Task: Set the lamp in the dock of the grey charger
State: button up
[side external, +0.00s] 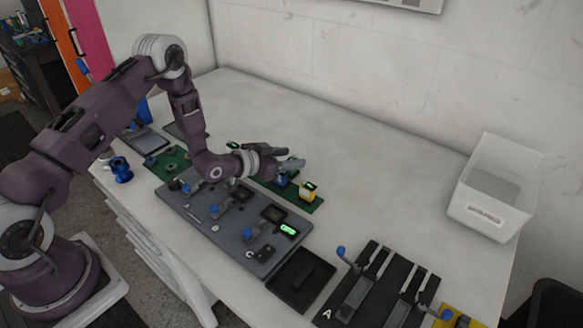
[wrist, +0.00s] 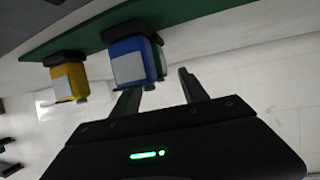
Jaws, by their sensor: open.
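A blue block-like piece (side external: 282,181) and a yellow one (side external: 307,191) stand on a green board (side external: 317,208); I cannot tell which is the lamp. In the wrist view the blue piece (wrist: 128,60) and yellow piece (wrist: 70,82) have pale faces and dark caps against the green strip. My gripper (side external: 292,160) is above the green board, close to the blue piece. In the wrist view its fingers (wrist: 160,82) are apart, with nothing gripped, just beside the blue piece. A long grey panel (side external: 215,232), possibly the charger, has several bays and a lit green display (side external: 288,229).
A black tray (side external: 300,280) lies right of the grey panel. A black rack (side external: 378,290) marked A has blue-knobbed levers. A white bin (side external: 490,200) stands at the right. Another green board (side external: 165,160) holds round parts. The table's back middle is clear.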

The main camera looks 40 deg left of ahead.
jog(key=shift+w+d+f, duration=0.1)
jog(key=shift+w, duration=0.2)
grip_shut()
